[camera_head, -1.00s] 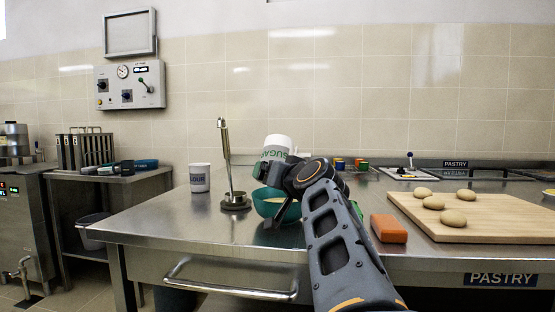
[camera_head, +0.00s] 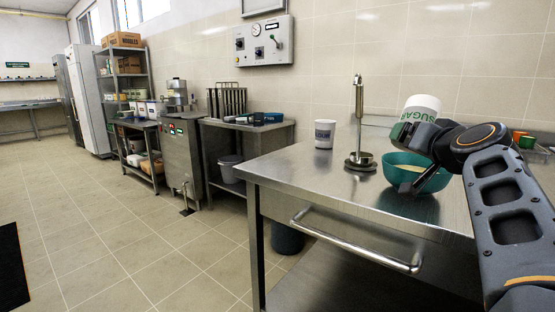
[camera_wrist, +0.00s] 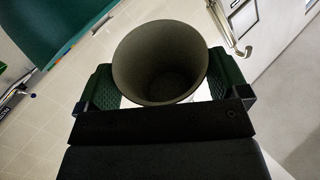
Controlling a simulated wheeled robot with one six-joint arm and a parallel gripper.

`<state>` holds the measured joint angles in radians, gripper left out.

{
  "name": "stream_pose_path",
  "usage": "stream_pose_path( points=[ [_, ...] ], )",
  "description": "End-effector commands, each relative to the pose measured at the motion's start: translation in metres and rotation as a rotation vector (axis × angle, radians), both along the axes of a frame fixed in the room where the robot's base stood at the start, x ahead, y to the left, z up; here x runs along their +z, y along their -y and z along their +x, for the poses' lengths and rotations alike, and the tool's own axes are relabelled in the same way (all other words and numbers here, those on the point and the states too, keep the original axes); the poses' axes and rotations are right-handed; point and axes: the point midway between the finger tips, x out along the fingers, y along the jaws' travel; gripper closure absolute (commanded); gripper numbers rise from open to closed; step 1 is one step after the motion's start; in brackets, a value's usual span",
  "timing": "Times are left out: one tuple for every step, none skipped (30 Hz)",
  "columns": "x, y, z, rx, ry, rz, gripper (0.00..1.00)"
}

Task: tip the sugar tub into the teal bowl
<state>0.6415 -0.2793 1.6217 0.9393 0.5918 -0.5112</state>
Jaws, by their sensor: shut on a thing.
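The white sugar tub (camera_head: 422,104), lettered SUGAR in green, is held above the teal bowl (camera_head: 417,177) in the head view. My gripper (camera_head: 408,134) is shut on the tub, which is tilted. In the wrist view my gripper's two green-padded fingers (camera_wrist: 160,92) stand on either side of the tub (camera_wrist: 160,60), and its inside looks bare. The teal bowl stands on the steel table with a pale heap in it. A teal surface also shows at the top left of the wrist view.
A white lettered cup (camera_head: 325,134) and an upright metal stand (camera_head: 359,130) are on the steel table (camera_head: 300,178), left of the bowl. A drawer handle (camera_head: 355,243) juts from the table's front. Open tiled floor (camera_head: 130,235) lies to the left.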

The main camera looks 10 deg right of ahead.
Motion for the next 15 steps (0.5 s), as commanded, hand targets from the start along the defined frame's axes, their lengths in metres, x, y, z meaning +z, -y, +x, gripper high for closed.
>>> stream_pose_path(
  points=[
    [0.0089,0.0006,0.0002,0.0,-0.011,0.013,0.5],
    [0.0095,0.0008,0.0003,-0.001,-0.016,0.021,0.5],
    [0.0098,0.0012,0.0007,-0.001,-0.024,0.032,0.5],
    [0.01,0.0015,0.001,-0.001,-0.03,0.039,0.5],
    [0.0104,0.0019,0.0013,-0.001,-0.036,0.046,0.5],
    [0.0109,0.0022,0.0016,0.0,-0.043,0.054,0.5],
    [0.0109,0.0025,0.0018,-0.001,-0.048,0.061,0.5],
    [0.0108,0.0027,0.002,0.0,-0.054,0.069,0.5],
    [0.0109,0.003,0.0023,0.0,-0.06,0.077,0.5],
    [0.011,0.0032,0.0024,0.0,-0.065,0.082,0.5],
    [0.0111,0.0034,0.0025,-0.001,-0.068,0.087,0.5],
    [0.0109,0.0037,0.0027,0.0,-0.073,0.094,0.5],
    [0.0107,0.004,0.0029,-0.001,-0.077,0.099,0.5],
    [0.0105,0.0041,0.0031,-0.001,-0.08,0.104,0.5],
    [0.0101,0.0044,0.0032,-0.001,-0.083,0.108,0.5]
  ],
)
